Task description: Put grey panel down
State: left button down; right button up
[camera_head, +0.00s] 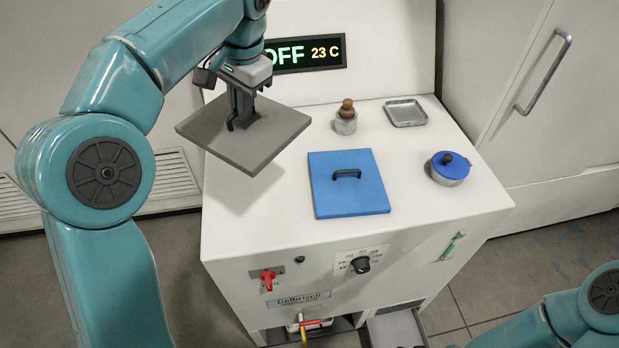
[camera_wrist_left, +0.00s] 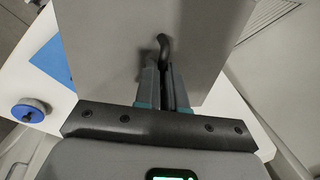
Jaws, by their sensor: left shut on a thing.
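The grey panel (camera_head: 268,128) is a flat square plate with a dark handle. My left gripper (camera_head: 243,118) is shut on that handle and holds the panel at the left rear of the white machine. The panel lies nearly level and overhangs the machine's left edge; whether it touches the top, I cannot tell. In the left wrist view the panel (camera_wrist_left: 110,50) fills the upper middle, with the gripper's fingers (camera_wrist_left: 163,90) closed at the handle. My right gripper is out of view; only part of my right arm shows at the lower right.
A display (camera_head: 305,53) reads OFF 23 C. A drawer (camera_head: 396,328) is open at the front.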

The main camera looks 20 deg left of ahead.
pick_arm(q)
jog(key=f+b, duration=0.1)
jog(key=f, duration=0.8)
jog(key=f+b, duration=0.1)
jog(key=f, duration=0.9)
jog(key=shift+s+a+f, duration=0.15)
jog(key=shift+s+f, duration=0.05)
jog(key=shift+f, duration=0.1)
jog(key=shift+w+f, duration=0.15)
jog(key=shift+f, duration=0.05)
jog(key=shift+f+b, duration=0.15)
jog(key=shift+b, duration=0.15)
jog(key=c, duration=1.2)
grip_release()
